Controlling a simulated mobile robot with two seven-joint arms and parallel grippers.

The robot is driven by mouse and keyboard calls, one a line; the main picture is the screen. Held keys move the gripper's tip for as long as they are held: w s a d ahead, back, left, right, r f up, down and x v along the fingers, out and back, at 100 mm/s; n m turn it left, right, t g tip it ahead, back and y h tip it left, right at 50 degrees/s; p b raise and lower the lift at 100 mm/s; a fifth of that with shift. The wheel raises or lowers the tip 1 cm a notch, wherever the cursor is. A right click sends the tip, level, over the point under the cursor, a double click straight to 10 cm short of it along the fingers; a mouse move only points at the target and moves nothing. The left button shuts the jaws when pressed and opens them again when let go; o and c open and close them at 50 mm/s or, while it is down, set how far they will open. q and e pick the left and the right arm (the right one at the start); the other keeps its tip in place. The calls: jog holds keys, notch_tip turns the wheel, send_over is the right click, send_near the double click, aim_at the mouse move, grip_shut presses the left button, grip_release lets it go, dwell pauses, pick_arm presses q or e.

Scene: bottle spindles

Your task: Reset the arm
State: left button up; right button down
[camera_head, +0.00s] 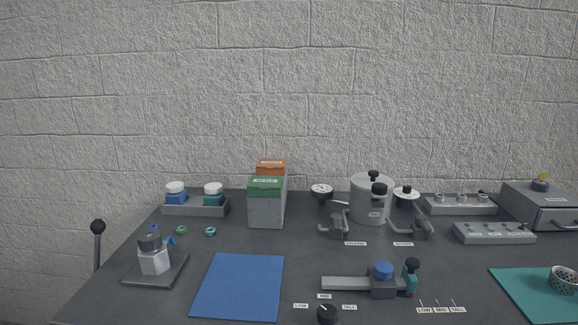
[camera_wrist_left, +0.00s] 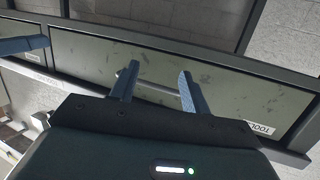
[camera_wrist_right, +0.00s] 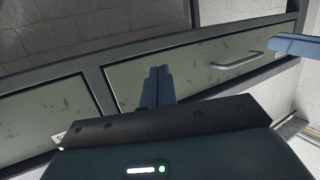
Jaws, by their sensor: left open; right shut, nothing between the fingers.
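My left gripper (camera_wrist_left: 158,72) shows in the left wrist view with its two blue-grey fingers apart and nothing between them. It is in front of a drawer front (camera_wrist_left: 85,55) with a bar handle, partly hidden behind the fingers. My right gripper (camera_wrist_right: 157,72) shows in the right wrist view with its fingers together and empty. It is in front of grey drawer panels, with a bar handle (camera_wrist_right: 238,61) to its right. Neither gripper shows in the head view. A blue-grey bar enters at the left of the left wrist view and at the right of the right wrist view.
The dark worktop (camera_head: 225,242) carries a blue mat (camera_head: 241,286), a teal mat (camera_head: 525,290), a clamp-like fixture (camera_head: 345,284), a silver pot (camera_head: 370,200), boxes (camera_head: 266,208) and a bottle on a stand (camera_head: 154,262). A black-knobbed lever (camera_head: 97,228) stands at the left.

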pick_arm(q)
jog(key=s+a+r+n+g+y+p, duration=0.1)
jog(key=r+p, duration=0.4)
jog(key=p, duration=0.9)
jog(key=s+a+g+y, duration=0.1)
jog(key=s+g, duration=0.1)
jog(key=shift+a+r+n+g, duration=0.15)
jog(key=shift+a+n+g, duration=0.15)
jog(key=shift+a+g, duration=0.1)
pick_arm(e)
jog(key=s+d+r+m+g+h, duration=0.1)
jog(key=s+d+r+g+h, duration=0.1)
jog(key=r, duration=0.3)
jog(key=shift+s+d+r+m+g, duration=0.15)
jog(key=shift+s+d+m+g, duration=0.2)
jog(key=shift+s+g, duration=0.4)
pick_arm(q)
jog(key=shift+s, duration=0.1)
pick_arm(e)
jog(key=shift+w, duration=0.15)
